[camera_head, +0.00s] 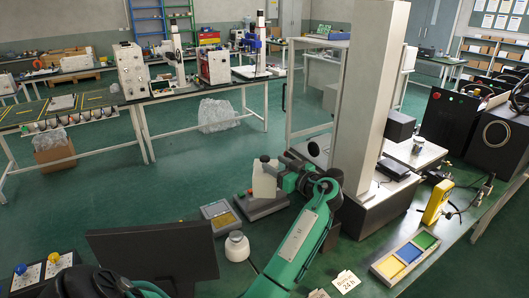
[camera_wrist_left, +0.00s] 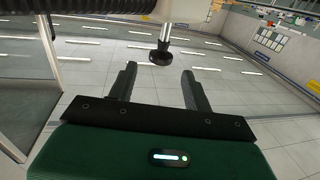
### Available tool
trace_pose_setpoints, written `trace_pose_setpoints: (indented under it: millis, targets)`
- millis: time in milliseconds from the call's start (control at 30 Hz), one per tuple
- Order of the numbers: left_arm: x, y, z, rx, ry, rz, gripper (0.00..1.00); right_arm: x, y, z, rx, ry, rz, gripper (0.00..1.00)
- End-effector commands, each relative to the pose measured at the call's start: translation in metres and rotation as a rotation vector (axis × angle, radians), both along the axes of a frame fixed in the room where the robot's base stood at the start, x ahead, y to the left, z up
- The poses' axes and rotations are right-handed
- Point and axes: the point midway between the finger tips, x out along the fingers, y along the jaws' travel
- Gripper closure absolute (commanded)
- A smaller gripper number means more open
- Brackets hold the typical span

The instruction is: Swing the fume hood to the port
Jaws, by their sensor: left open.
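The fume hood (camera_head: 263,184) looks like a pale beige shape in the middle of the head view, partly covered by my arm on its right. A black knob (camera_head: 265,158) stands at its top. In the left wrist view the black knob (camera_wrist_left: 160,57) sits on a short metal stem below a pale curved surface, close to the fingertips and roughly in line with the gap. My left gripper (camera_head: 277,168) comes to the hood from the right in the head view. Its two fingers (camera_wrist_left: 158,72) are apart, with nothing visibly gripped. My right gripper is not in view.
A tall grey column (camera_head: 362,95) stands just right of my arm. Green floor is open left of the hood.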

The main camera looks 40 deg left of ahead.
Motion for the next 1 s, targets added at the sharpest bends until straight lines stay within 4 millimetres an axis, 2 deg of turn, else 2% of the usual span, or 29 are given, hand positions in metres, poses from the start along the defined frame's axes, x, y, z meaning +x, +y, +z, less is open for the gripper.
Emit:
trace_pose_setpoints:
  millis: [33,100,300,700,733,900,1000]
  targets:
    - [0.0,0.012,0.005,0.001,0.003,0.003,0.49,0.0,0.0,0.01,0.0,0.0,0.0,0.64]
    - [0.002,0.025,0.004,0.001,0.003,0.002,0.49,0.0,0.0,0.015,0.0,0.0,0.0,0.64]
    - [0.005,0.051,0.002,0.0,0.003,0.001,0.49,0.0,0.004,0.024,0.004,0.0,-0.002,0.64]
    - [0.006,0.059,-0.001,-0.002,0.0,0.0,0.49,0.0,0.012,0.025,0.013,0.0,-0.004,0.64]
    - [0.006,0.059,-0.001,-0.002,0.0,0.0,0.51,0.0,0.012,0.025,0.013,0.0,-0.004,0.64]
    - [0.006,0.059,-0.001,-0.001,0.0,0.0,0.85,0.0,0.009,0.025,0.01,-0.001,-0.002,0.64]
    - [0.006,0.059,-0.001,-0.001,0.0,0.0,1.0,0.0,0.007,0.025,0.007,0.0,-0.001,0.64]
